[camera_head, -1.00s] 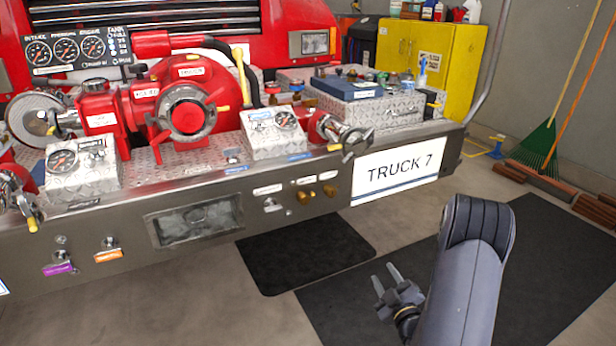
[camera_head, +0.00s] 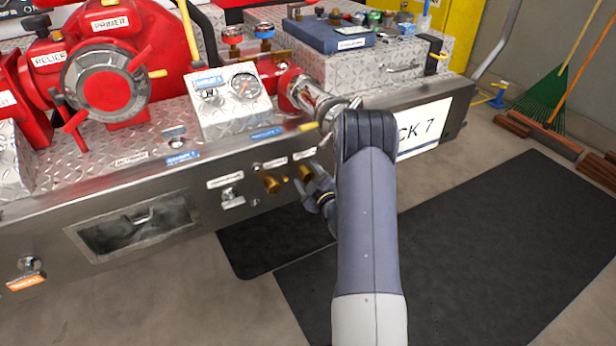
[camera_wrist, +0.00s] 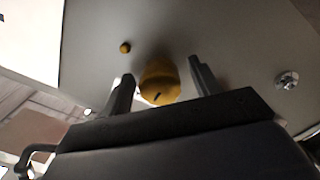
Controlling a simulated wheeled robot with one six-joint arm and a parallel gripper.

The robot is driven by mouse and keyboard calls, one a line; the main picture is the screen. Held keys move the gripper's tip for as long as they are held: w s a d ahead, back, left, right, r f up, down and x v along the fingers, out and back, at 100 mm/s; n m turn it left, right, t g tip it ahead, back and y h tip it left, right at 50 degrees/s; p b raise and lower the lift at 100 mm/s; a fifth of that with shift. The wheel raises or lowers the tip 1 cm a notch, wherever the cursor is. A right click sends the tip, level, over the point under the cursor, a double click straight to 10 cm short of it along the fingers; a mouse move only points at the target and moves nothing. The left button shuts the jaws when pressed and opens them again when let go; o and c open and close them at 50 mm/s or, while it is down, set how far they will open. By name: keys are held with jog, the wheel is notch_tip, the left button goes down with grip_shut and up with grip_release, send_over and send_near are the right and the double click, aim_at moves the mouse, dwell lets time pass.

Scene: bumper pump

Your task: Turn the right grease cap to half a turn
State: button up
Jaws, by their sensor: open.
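Two brass grease caps sit side by side on the truck's metal front panel in the head view, the left cap (camera_head: 270,183) and the right cap (camera_head: 304,173). My gripper (camera_head: 313,180) is at the right cap, partly hidden by my arm. In the wrist view my gripper (camera_wrist: 161,72) is open, with one finger on each side of a brass cap (camera_wrist: 160,82), which appears to be the right one. A dark mark shows on its face. Gaps show between cap and fingers; I cannot tell whether either touches.
A chrome fitting (camera_head: 232,198) is left of the caps. The wrist view shows a small brass knob (camera_wrist: 125,47) and a chrome fitting (camera_wrist: 287,80) on the panel. A chrome-ended red outlet (camera_head: 308,97) juts out above. Dark mats (camera_head: 480,250) cover the floor.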

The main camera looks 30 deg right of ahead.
jog(key=c, duration=1)
